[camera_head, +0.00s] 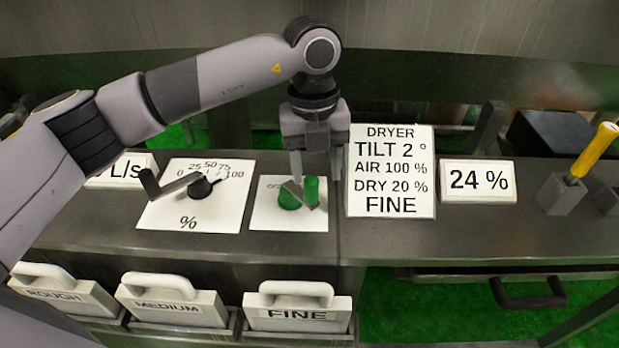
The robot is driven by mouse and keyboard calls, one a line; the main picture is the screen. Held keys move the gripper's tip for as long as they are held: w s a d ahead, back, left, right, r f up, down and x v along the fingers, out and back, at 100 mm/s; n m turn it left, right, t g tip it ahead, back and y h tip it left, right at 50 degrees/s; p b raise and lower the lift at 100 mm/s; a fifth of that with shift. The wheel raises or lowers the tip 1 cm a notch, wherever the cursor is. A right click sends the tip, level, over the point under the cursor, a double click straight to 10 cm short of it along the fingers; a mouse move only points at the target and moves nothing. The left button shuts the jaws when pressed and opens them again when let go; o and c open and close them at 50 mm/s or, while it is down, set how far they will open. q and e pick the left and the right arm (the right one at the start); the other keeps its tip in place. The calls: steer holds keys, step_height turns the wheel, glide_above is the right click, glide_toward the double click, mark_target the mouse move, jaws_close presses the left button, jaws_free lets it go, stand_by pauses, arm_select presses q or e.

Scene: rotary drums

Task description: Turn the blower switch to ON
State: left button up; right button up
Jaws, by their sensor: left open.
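The green blower switch (288,198) stands on a white plate (263,220) on the grey metal counter, near the middle of the view. A grey part crosses in front of its green body, and the plate's lettering is mostly hidden. My left gripper (316,180) points down at the switch with its two fingers apart. One finger is over the switch and the other is to its right. I cannot tell whether either finger touches it. My right gripper is out of view.
Left of the switch is a percent dial (202,186) with a long handle. Right are a dryer sign (391,172), a 24 % display (477,181) and a yellow-handled lever (596,150). Labelled, handled boxes, including FINE (297,312), line the front below.

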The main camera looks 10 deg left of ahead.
mark_target(311, 178)
arm_select(q)
steer(key=shift+w+a+r+y, duration=0.4)
steer(key=shift+w+a+r, duration=0.1)
steer(key=shift+a, duration=0.25)
steer(key=shift+d+f, duration=0.1)
steer(key=shift+f, duration=0.15)
steer(key=shift+w+d+f+p, duration=0.1)
steer(key=shift+f+p, duration=0.35)
steer(key=shift+f, duration=3)
jaws_close()
